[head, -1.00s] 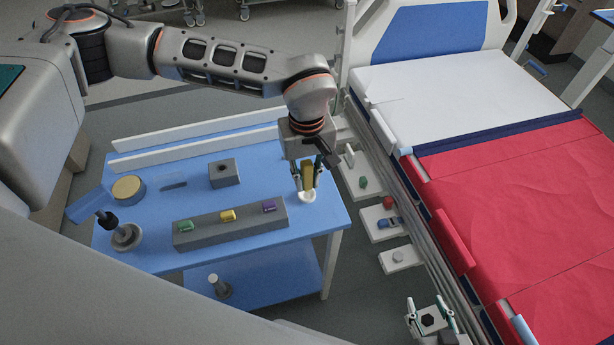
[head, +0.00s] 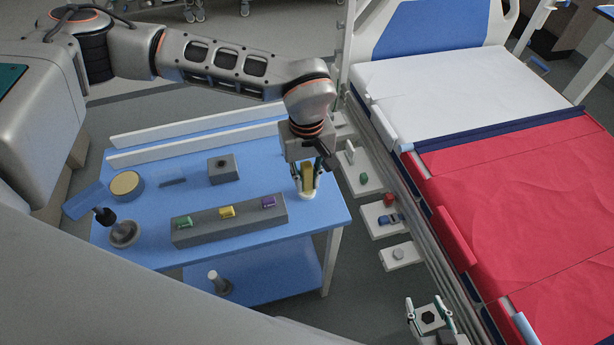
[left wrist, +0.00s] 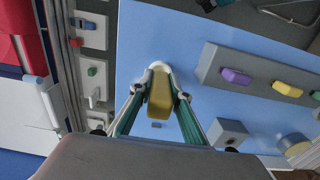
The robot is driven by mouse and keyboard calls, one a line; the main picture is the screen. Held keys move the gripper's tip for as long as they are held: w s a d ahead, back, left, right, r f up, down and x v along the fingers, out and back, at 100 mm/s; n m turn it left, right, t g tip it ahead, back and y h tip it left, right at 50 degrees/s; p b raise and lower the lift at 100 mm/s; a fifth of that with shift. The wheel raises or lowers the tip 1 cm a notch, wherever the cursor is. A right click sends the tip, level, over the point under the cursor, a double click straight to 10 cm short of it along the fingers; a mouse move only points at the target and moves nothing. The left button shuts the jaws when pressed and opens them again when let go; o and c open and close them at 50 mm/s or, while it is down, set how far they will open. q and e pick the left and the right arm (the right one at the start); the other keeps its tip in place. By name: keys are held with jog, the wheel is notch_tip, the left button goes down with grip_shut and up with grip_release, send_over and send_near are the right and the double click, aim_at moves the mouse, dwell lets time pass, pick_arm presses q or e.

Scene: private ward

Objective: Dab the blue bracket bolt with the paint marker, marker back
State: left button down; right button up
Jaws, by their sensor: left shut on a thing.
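My left gripper (head: 307,184) is over the near right corner of the blue table. It is shut on a yellow-brown, slim piece with a white rounded end (head: 307,195), likely the paint marker. The same yellow piece (left wrist: 160,98) shows between the fingers in the left wrist view. Whether its white end touches the table, I cannot tell. A blue fitting (head: 390,220), perhaps the blue bracket bolt, sits on a white plate at the bed's side; it also shows in the left wrist view (left wrist: 83,23). My right gripper (head: 428,312) is open and empty at the bottom.
On the blue table (head: 150,240) stand a grey bar (head: 240,222) with green, yellow and purple pieces, a grey block with a hole (head: 223,170), and a round gold-topped container (head: 127,186). Other bedside plates carry a green knob (head: 364,178) and a grey bolt (head: 398,254).

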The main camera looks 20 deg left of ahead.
dwell(0.3)
pick_arm(q)
jog(key=shift+f, duration=0.2)
jog(key=c, duration=1.8)
grip_release()
pick_arm(e)
jog(key=shift+f, duration=0.1)
pick_arm(q)
notch_tip(320, 180, up, 12)
jog(key=shift+f, duration=0.2)
jog(key=shift+r, duration=0.5)
notch_tip(320, 180, up, 3)
jog(key=p, duration=0.2)
jog(key=shift+r+p, duration=0.2)
jog(key=shift+p, duration=0.1)
pick_arm(e)
jog(key=shift+t, duration=0.3)
jog(key=r, duration=0.2)
jog(key=w+r, duration=0.1)
jog(key=r, duration=0.1)
